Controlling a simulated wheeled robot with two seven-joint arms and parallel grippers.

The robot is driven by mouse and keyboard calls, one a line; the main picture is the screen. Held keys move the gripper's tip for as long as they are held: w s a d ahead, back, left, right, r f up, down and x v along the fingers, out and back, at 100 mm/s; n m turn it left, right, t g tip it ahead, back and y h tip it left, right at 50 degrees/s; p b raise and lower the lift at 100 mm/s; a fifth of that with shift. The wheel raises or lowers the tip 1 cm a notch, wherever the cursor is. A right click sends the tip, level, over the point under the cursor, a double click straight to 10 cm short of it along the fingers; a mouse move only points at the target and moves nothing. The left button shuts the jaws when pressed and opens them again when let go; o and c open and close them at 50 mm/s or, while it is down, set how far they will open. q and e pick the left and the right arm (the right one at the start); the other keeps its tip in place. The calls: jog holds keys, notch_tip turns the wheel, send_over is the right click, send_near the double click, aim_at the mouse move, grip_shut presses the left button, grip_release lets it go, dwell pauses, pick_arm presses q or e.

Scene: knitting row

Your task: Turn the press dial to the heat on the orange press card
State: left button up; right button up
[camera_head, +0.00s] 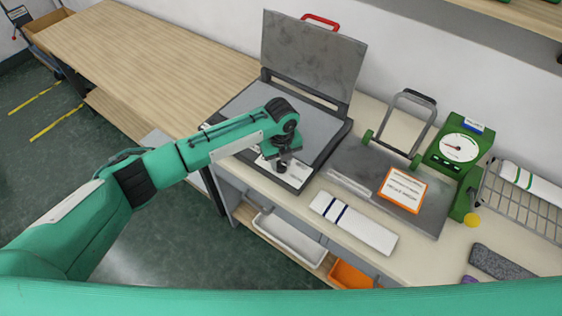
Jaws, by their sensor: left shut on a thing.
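The press (335,118) stands open on the counter at the picture's middle, its grey lid (312,55) with a red handle raised. At its front edge is a pale panel (298,177) with small markings that I cannot read. My left gripper (281,164) points down over this panel and is shut on the dark press dial (280,168), which is mostly hidden by the gripper. The dial's setting cannot be read. The orange-bordered press card (402,190) lies on a grey plate right of the press; its print is too small to read. My right gripper is not in view.
A green scale (460,147) with a round face stands at the right, beside a wire rack (517,205). A grey-handled frame (404,125) stands behind the plate. A white folded cloth (353,222) lies in front. The wooden table (150,50) at left is clear.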

aim_at(281, 164)
pick_arm(q)
jog(key=shift+r+m, duration=0.1)
jog(key=shift+m, duration=1.1)
jog(key=shift+b, duration=0.3)
jog(key=o, duration=1)
notch_tip(281, 164, up, 14)
jog(key=b, duration=0.3)
jog(key=shift+f, duration=0.2)
